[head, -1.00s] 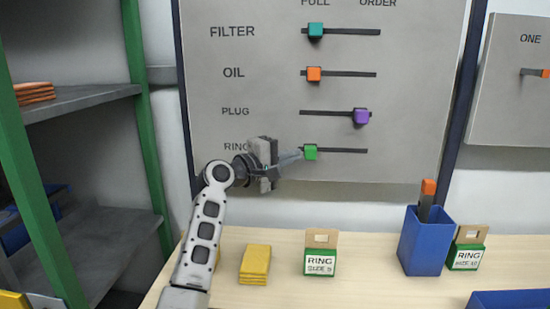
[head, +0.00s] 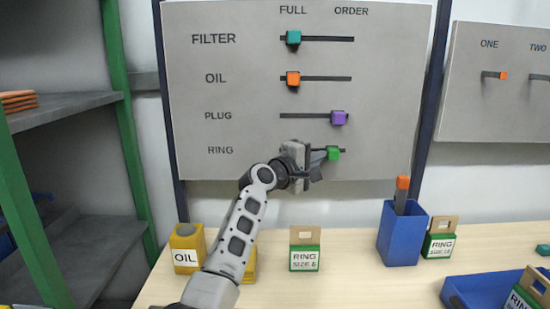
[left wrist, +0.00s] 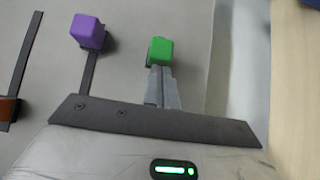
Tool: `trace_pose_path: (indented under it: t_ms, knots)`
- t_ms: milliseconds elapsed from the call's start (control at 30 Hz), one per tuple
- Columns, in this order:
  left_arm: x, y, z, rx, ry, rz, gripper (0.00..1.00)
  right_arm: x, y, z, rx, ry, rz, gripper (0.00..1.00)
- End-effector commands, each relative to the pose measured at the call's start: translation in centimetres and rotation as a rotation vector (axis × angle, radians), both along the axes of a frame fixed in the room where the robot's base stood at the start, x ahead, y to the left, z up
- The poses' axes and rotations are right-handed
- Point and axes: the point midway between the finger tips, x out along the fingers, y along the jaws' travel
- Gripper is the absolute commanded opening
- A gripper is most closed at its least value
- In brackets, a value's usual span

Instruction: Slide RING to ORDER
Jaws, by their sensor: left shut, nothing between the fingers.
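The green RING slider knob (head: 333,153) is at the right end of its slot on the grey board (head: 385,130), under the ORDER heading. In the left wrist view the green knob (left wrist: 160,52) is right at the fingertips. My left gripper (head: 322,155) is shut with nothing between its fingers. Its closed fingertips (left wrist: 160,70) are at the knob's side; whether they touch it I cannot tell. The gripper hides much of the RING slot. My right gripper is not in view.
The purple PLUG knob (head: 339,118) is right, just above. The teal FILTER knob (head: 293,38) and orange OIL knob (head: 292,78) are left, under FULL. Below, the table (head: 340,285) holds a blue bin (head: 398,240), RING boxes (head: 305,255) and an OIL container (head: 186,250).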

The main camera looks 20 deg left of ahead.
Motion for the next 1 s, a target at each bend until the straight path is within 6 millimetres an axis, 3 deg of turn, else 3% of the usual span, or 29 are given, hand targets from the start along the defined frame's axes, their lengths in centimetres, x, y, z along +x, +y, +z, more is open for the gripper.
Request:
trace_pose_path:
  t_ms: [133, 533, 667, 800, 1000]
  knots:
    - [0.4, -1.2, 0.1, 0.000, -0.001, -0.004, 0.00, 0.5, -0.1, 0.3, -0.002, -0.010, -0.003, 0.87]
    - [0.2, -1.2, 0.2, -0.002, -0.004, -0.007, 0.00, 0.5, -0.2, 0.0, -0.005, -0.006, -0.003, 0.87]
    - [0.0, 0.1, 0.1, -0.001, -0.003, -0.006, 0.00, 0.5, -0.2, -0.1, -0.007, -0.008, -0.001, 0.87]
    - [-0.5, 2.6, -0.2, 0.000, -0.001, -0.005, 0.00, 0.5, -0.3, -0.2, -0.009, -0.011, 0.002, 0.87]
    - [-4.1, 4.0, -0.2, 0.001, -0.003, -0.007, 0.00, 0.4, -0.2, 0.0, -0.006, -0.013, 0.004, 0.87]
